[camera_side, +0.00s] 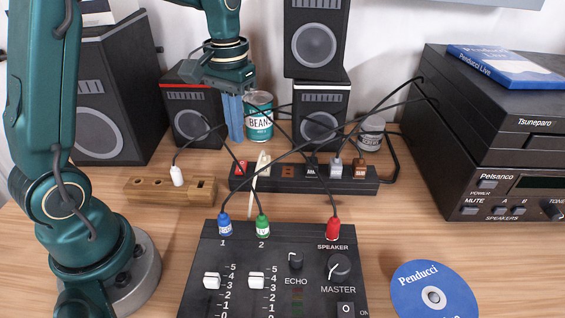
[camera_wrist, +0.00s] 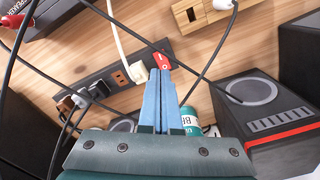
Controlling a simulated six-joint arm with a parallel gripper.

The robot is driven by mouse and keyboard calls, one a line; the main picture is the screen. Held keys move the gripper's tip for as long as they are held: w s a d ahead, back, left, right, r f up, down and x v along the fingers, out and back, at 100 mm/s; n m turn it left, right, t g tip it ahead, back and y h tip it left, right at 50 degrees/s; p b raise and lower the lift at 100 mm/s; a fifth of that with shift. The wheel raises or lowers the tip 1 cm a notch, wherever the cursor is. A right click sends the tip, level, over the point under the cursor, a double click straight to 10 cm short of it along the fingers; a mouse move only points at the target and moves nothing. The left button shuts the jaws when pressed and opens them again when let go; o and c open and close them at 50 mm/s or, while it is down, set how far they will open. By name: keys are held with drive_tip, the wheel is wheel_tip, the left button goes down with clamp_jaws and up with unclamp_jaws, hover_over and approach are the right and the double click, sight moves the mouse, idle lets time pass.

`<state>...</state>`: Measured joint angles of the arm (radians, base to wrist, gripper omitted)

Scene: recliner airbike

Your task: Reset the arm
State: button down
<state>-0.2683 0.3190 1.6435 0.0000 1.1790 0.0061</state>
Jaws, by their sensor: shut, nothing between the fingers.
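My gripper (camera_side: 233,118) has blue fingers pointing down and shut together with nothing between them. In the side view it hangs just behind the left end of the black power strip (camera_side: 305,178), left of the beans can (camera_side: 258,118). In the wrist view the shut fingertips (camera_wrist: 161,72) appear close to the red switch (camera_wrist: 160,58) on the strip; I cannot tell whether they touch. My green arm rises at the left of the side view and reaches over from above.
The mixer (camera_side: 200,262) with blue, green and red plugs stands in front. A wooden block (camera_side: 150,190) holds a white plug. Speakers (camera_side: 115,95), loose cables, an amplifier stack (camera_side: 500,135) and a blue disc (camera_side: 410,285) surround the strip. Bare table lies between wooden block and mixer.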

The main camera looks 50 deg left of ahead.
drive_tip(key=s+d+r+m+t, duration=0.2)
drive_tip(key=s+d+r+t, duration=0.1)
drive_tip(key=s+d+r, duration=0.3)
drive_tip(key=s+d+f+m+t, duration=0.1)
drive_tip(key=s+f+t, duration=0.1)
drive_tip(key=s, duration=0.4)
drive_tip(key=shift+s+d+t, duration=0.2)
drive_tip(key=shift+d+t, duration=0.05)
drive_tip(key=shift+t, duration=0.05)
